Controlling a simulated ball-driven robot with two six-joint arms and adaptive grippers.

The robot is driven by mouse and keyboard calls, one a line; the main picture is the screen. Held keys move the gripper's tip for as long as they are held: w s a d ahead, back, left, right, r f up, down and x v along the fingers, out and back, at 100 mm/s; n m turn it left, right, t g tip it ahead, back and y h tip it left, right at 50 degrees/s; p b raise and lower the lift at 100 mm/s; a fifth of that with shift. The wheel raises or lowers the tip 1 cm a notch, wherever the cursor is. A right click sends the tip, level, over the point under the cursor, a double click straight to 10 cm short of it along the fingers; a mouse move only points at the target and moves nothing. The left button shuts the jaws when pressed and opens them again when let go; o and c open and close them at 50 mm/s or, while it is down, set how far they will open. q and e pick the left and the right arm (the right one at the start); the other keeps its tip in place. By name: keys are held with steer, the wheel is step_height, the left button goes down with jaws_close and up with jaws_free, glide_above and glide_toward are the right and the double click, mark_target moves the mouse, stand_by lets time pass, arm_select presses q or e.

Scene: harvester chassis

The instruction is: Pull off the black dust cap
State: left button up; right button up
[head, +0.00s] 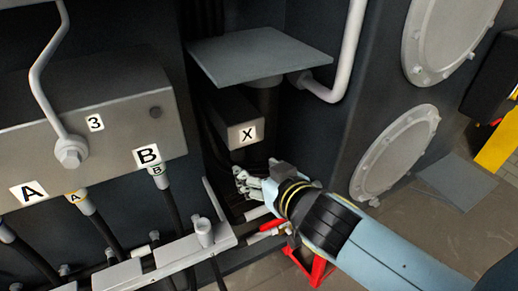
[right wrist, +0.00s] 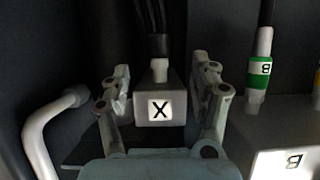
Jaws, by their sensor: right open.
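In the right wrist view a grey block marked X (right wrist: 160,109) carries a short pale fitting (right wrist: 160,70). A black piece (right wrist: 159,46) sits on its end and looks like the dust cap; dark hoses behind blur its outline. My right gripper (right wrist: 162,76) is open, one finger on each side of the fitting, with gaps visible. In the head view the X block (head: 247,134) hangs under a grey plate, and my right gripper (head: 243,182) is below it. The cap cannot be made out there. My left gripper is not in view.
A grey valve block with A and B labels (head: 85,130) stands left, with hoses below. A flat plate (head: 262,54) overhangs the X block. A pale bent pipe (head: 346,60) runs right of it. A metal rail (head: 165,255) lies below left. Round covers (head: 395,152) are at right.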

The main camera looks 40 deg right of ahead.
mark_target(241, 154)
steer(key=x, duration=0.3)
steer(key=r+x, duration=0.1)
steer(key=x, duration=0.5)
steer(key=shift+w+d, duration=0.25)
steer(key=shift+w, duration=0.3)
steer(key=shift+w+f, duration=0.1)
steer(key=shift+w, duration=0.15)
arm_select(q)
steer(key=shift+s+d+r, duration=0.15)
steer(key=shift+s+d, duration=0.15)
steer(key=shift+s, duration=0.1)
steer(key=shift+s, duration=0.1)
arm_select(e)
steer(key=shift+c, duration=0.5)
jaws_close()
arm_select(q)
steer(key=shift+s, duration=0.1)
